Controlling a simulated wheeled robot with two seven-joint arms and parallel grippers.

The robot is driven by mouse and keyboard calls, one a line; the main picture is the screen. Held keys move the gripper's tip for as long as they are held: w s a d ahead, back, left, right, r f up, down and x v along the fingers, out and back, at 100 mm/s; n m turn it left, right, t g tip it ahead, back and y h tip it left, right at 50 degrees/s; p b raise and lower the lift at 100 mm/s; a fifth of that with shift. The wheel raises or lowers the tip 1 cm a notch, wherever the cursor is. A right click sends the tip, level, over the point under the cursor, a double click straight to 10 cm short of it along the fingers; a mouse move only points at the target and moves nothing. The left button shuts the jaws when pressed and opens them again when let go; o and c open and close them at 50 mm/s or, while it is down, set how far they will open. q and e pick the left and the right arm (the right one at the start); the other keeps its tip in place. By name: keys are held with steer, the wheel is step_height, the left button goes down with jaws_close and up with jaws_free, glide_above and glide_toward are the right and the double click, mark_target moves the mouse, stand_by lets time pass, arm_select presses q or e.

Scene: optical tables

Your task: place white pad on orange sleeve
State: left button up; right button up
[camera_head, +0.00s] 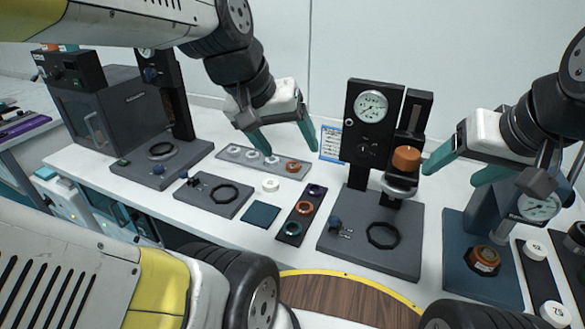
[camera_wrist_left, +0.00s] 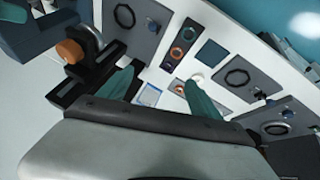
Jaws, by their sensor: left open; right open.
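A round white pad (camera_head: 271,185) lies on the table in front of the clear tray; a white piece also shows in the left wrist view (camera_wrist_left: 197,79). An orange ring-shaped piece (camera_head: 293,167) sits at the right end of the tray. Another orange ring (camera_head: 306,207) lies on the black strip, and also shows in the left wrist view (camera_wrist_left: 176,53). I cannot tell which is the sleeve. My left gripper (camera_head: 290,150) is open and empty above the tray. My right gripper (camera_head: 456,170) is open beside the gauge stand's orange cap (camera_head: 406,158).
The clear tray (camera_head: 228,158) holds several white discs. A gauge stand (camera_head: 338,248) rises right of the black strip (camera_head: 299,228). A blue-green square (camera_head: 261,213) and a dark plate with an octagonal ring (camera_head: 195,202) lie to the left. Numbered white discs (camera_head: 536,249) lie at the far right.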

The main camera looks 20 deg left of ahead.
arm_select(q)
steer(key=w+a+f+n+g+h, duration=0.35)
steer(key=w+a+f+n, duration=0.4)
steer(key=w+n, duration=0.35)
steer(key=w+a+f+n+t+h, duration=0.1)
steer(key=w+a+f+n, duration=0.1)
steer(key=a+f+n, duration=0.1)
steer(key=w+a+f+n+t+h, duration=0.1)
steer(key=w+a+f+n, duration=0.1)
steer(key=a+f+n, duration=0.2)
steer(key=w+a+f+n+t+h, duration=0.1)
steer(key=w+a+f+n+h, duration=0.1)
steer(key=a+f, duration=0.5)
steer(key=shift+w+a+f+n, duration=0.3)
steer(key=shift+a+n, duration=0.2)
steer(key=shift+n, duration=0.4)
steer(key=shift+w+f, duration=0.1)
steer(key=shift+f, duration=0.1)
glide_toward(270, 183)
steer(key=x, duration=0.3)
steer(key=shift+w+a, duration=0.1)
steer(key=shift+w, duration=0.15)
steer(key=shift+x, duration=2.85)
steer(key=shift+s, duration=0.15)
steer(key=shift+c, duration=0.4)
